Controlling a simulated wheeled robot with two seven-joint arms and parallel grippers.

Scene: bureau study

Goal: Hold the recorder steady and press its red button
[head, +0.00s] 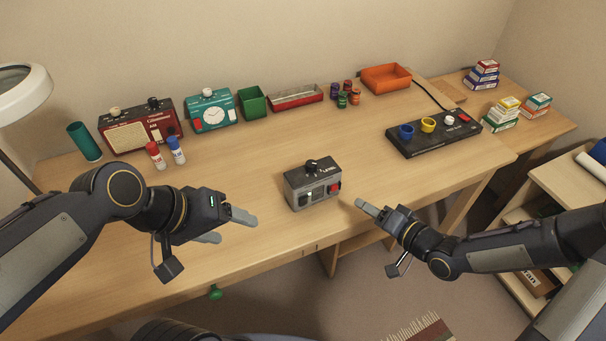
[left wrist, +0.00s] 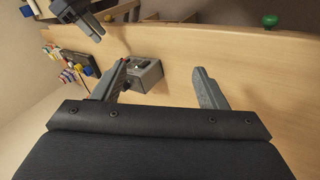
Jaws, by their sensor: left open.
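The recorder (head: 312,185) is a small grey box with a black knob on top. It stands upright on the desk near the front edge. Its red button (head: 334,188) is on the front face at the right. In the left wrist view the recorder (left wrist: 147,75) shows just beyond one finger. My left gripper (head: 232,227) is open and empty, to the left of the recorder and apart from it. My right gripper (head: 372,211) is to the right of the recorder, apart from it. Whether its fingers are parted is unclear.
A black panel (head: 432,136) with coloured knobs lies at the right. A red radio (head: 138,129), a teal clock radio (head: 211,112) and an orange tray (head: 386,79) line the back. Two small bottles (head: 166,154) stand at left. The desk around the recorder is clear.

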